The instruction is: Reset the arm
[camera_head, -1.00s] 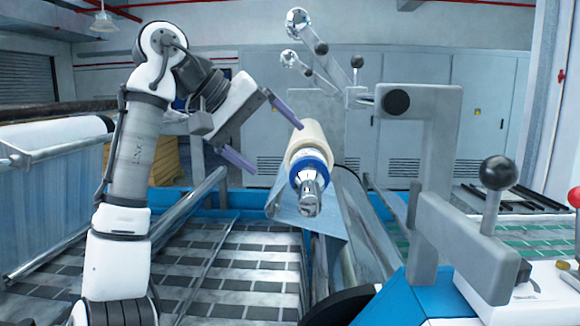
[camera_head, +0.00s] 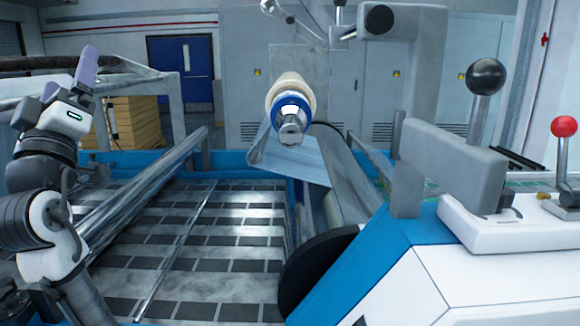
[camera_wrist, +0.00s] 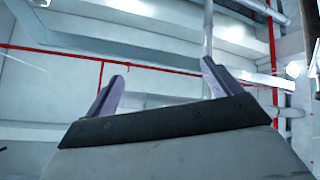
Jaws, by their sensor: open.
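My gripper (camera_head: 70,80) is at the upper left of the head view, its purple fingers pointing up. In the wrist view, the two fingers (camera_wrist: 160,85) stand wide apart with nothing between them, and the ceiling shows behind. My arm is folded at the left edge of the head view. The laminating roll (camera_head: 291,95), cream with a blue end and a shiny metal tip, sits in the machine at upper centre. My gripper is well to its left and apart from it.
A long metal roller (camera_head: 150,200) runs along the machine's left side. A grey bracket (camera_head: 450,160) with a black-knobbed lever (camera_head: 486,78) and a red-knobbed lever (camera_head: 563,128) stand at the right. Stacked yellow boards (camera_head: 135,122) and a blue door (camera_head: 182,72) are behind.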

